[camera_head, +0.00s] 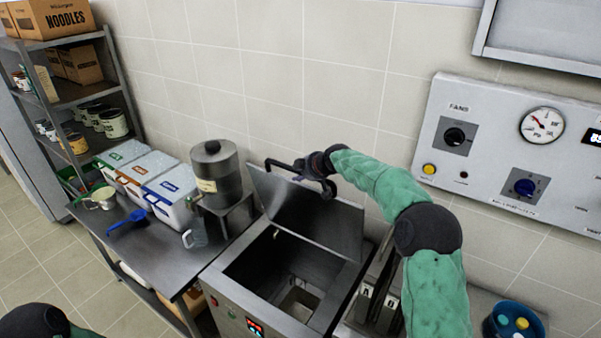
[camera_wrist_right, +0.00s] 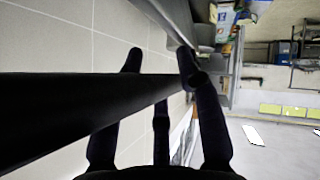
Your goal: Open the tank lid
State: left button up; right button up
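The tank (camera_head: 235,291) is a steel box unit at bottom centre, its opening showing a dark inside. Its steel lid (camera_head: 320,222) stands raised, tilted back toward the wall. A black bar handle (camera_head: 283,167) is at the lid's upper edge. My right gripper (camera_head: 312,166) is at this handle. In the right wrist view the dark bar (camera_wrist_right: 80,108) crosses the fingers and hides part of them. The fingertips show apart beyond it, but the grip on the bar is unclear. My left gripper is not in view; only a dark part of my left arm shows at bottom left.
A steel table left of the tank holds a lidded pot (camera_head: 214,165), white bins (camera_head: 172,193), a blue scoop (camera_head: 127,222) and a clear jug (camera_head: 195,233). A control panel (camera_head: 480,150) is on the right wall. A blue container (camera_head: 513,322) stands at bottom right.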

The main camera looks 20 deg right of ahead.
jog(key=shift+o, duration=0.3)
jog(key=shift+r, duration=0.1)
jog(key=shift+s+r, duration=0.15)
jog(key=shift+s, duration=0.05)
jog(key=v, duration=1.1)
jog(key=shift+s, duration=0.2)
jog(key=shift+d, duration=0.15)
